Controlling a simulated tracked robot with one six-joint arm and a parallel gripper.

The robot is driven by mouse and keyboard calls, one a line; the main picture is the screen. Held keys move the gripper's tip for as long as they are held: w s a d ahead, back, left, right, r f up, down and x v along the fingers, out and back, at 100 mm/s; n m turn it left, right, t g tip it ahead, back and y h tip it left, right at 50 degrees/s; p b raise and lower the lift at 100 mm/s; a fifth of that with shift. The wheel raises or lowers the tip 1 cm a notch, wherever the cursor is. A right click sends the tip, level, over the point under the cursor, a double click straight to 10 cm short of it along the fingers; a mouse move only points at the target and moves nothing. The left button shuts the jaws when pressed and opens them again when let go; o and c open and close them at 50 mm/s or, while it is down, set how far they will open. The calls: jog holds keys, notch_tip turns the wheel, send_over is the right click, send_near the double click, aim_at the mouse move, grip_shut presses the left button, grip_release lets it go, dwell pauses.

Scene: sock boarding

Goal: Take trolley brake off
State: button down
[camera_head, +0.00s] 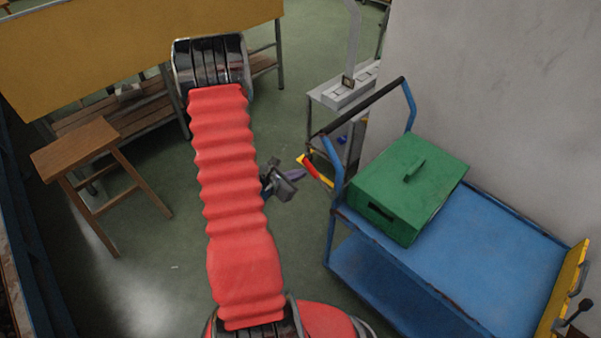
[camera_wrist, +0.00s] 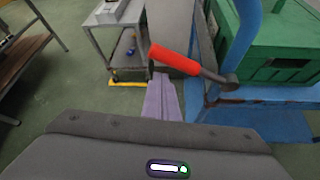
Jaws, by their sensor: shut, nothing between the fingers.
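The blue trolley (camera_head: 480,250) stands at the right in the head view, with a green box (camera_head: 425,175) on its top deck. The brake lever has a red grip (camera_head: 312,167) beside the trolley's handle end. In the wrist view the red grip (camera_wrist: 175,60) points up-left, and its metal rod runs right to the trolley's blue frame (camera_wrist: 245,40). My gripper (camera_head: 298,186) is left of the lever. Its purple fingers (camera_wrist: 162,98) are together and empty, with their tips just below the red grip in the picture. I cannot tell whether they touch it.
A grey stand (camera_head: 343,92) is behind the trolley's handle, close to the wall (camera_head: 480,80). A wooden stool (camera_head: 75,148) and a bench (camera_head: 140,122) are at the left. Green floor (camera_head: 150,235) is clear left of my arm.

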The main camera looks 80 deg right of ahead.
jog(key=w+a+r, duration=0.2)
jog(key=w+a, duration=0.2)
jog(key=a, duration=0.4)
jog(key=shift+w+a, duration=0.15)
jog(key=shift+w, duration=0.05)
dwell(0.6)
dwell(0.3)
